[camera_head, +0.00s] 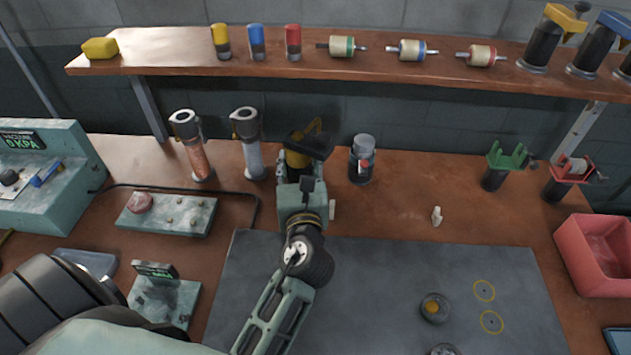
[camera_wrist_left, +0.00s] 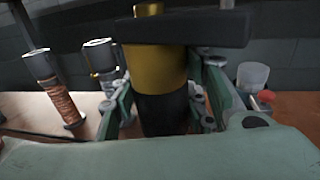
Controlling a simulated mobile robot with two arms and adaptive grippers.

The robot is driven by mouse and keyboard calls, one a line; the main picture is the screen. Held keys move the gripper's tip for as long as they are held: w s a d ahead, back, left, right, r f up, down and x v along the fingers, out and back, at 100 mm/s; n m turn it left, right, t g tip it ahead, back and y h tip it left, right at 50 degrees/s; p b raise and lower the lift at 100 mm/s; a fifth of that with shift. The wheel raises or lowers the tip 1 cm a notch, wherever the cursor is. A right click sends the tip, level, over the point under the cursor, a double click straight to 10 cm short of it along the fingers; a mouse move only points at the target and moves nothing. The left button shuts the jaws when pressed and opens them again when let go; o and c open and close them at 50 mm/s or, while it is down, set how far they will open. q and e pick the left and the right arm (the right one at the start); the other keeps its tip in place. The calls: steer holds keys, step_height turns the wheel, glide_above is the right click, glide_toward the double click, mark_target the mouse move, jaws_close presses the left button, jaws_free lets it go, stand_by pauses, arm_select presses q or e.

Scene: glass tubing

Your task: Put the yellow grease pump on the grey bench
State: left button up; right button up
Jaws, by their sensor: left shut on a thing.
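The yellow grease pump (camera_head: 297,160) has a yellow upper part, a black lower body and a dark bar across its top. My left gripper (camera_head: 296,182) reaches over the wooden bench and is shut around the pump. In the left wrist view the pump (camera_wrist_left: 160,85) stands upright between the two fingers (camera_wrist_left: 165,105). Its base is hidden, so I cannot tell whether it touches the wood. A flat grey work surface (camera_head: 390,290) lies in front, with two yellow rings marked on it. My right gripper is not in view.
A clear-topped jar (camera_head: 361,160) stands close right of the pump, and two tilted tubes (camera_head: 248,145) (camera_head: 195,150) stand left. A small pale piece (camera_head: 436,216) lies behind the grey surface. A dark round part (camera_head: 434,308) sits on it. A red bin (camera_head: 600,255) is far right.

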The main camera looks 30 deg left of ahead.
arm_select(q)
steer(key=w+a+f, duration=0.1)
steer(key=a+f, duration=0.2)
steer(key=a+f+b, duration=0.1)
steer(key=a+f, duration=0.3)
steer(key=w+a+f+b, duration=0.1)
steer(key=a+f, duration=0.2)
steer(key=shift+w+a+f, duration=0.2)
steer(key=shift+w+a, duration=0.05)
steer(key=shift+w, duration=0.05)
steer(key=shift+f, duration=0.1)
steer(key=o, duration=1.5)
